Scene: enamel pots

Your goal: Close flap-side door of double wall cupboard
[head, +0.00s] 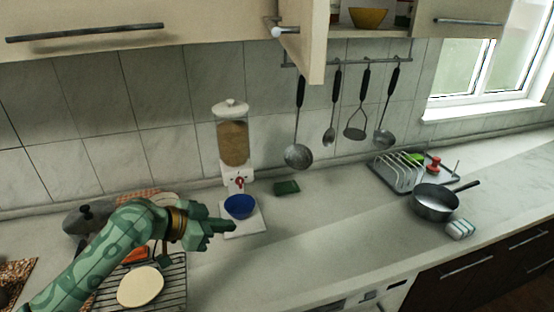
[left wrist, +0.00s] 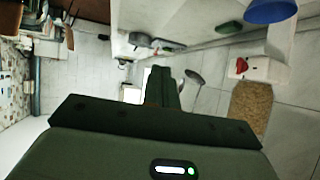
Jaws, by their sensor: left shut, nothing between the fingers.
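The wall cupboard (head: 350,33) at the top has one cream door (head: 314,42) standing open, swung out edge-on towards me. Its bar handle (head: 284,29) shows on the door's left side. A yellow bowl (head: 368,18) stands inside the opening. The front to the right, with its long handle (head: 468,21), looks shut. My left gripper (head: 232,227) is shut and empty, over the counter beside the blue bowl and well below the open door. Its dark fingers also show in the left wrist view (left wrist: 163,88). My right gripper is not in view.
A cereal dispenser (head: 233,140) stands behind the blue bowl (head: 239,206). Utensils hang from a rail (head: 345,58) under the cupboard. A wire rack (head: 172,275) lies below my left arm. A pan (head: 436,203) and dish rack (head: 394,172) stand right. The middle counter is clear.

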